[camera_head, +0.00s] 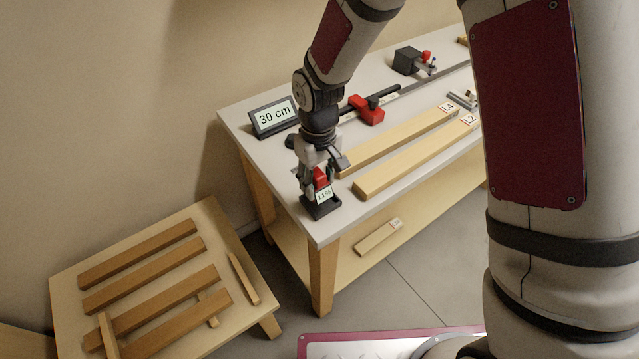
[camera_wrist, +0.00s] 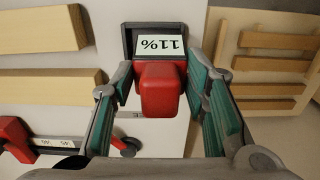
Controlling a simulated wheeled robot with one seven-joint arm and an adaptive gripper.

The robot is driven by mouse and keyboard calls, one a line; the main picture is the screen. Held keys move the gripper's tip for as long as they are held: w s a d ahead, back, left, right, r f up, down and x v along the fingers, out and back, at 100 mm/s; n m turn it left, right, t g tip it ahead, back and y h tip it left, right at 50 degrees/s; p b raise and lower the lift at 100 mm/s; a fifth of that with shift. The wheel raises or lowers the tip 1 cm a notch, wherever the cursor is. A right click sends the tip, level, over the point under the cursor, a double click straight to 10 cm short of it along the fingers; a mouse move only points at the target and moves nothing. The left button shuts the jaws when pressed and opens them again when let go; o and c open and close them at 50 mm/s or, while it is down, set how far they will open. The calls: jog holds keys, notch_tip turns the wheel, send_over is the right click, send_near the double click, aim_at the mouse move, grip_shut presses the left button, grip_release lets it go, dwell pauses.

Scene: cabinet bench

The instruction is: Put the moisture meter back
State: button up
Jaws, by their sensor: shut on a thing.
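The moisture meter (camera_head: 320,178) is red, with a light display reading 11%. It is at the near left corner of the bench, in or just over a small black holder (camera_head: 320,210); I cannot tell if it is fully seated. My gripper (camera_head: 318,172) is shut on the meter from above. In the wrist view the red meter (camera_wrist: 160,90) is between the green finger pads of my gripper (camera_wrist: 160,82), with the 11% display (camera_wrist: 160,43) and the black holder's rim (camera_wrist: 127,40) beyond it.
On the bench (camera_head: 290,180) are a "30 cm" display (camera_head: 273,117), a red and black tool (camera_head: 368,108), and two wooden bars (camera_head: 415,157) labelled L4 and L2. A low table (camera_head: 75,290) with several wood strips stands at left. Another piece (camera_head: 378,237) lies on the lower shelf.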

aim_at(320, 187)
jog(key=shift+w, duration=0.25)
jog(key=shift+w+d+f+p, duration=0.15)
jog(key=shift+f+p, duration=0.1)
jog(key=shift+f, duration=0.65)
jog(key=shift+w+f+p, duration=0.15)
jog(key=shift+f+p, duration=0.05)
jog(key=shift+f, duration=0.7)
jog(key=shift+f, duration=0.1)
jog(key=o, duration=1.3)
jog(key=shift+c, duration=0.2)
notch_tip(320, 187, up, 12)
jog(key=shift+r+b, duration=0.15)
jog(key=shift+b, duration=0.75)
jog(key=shift+r, duration=0.1)
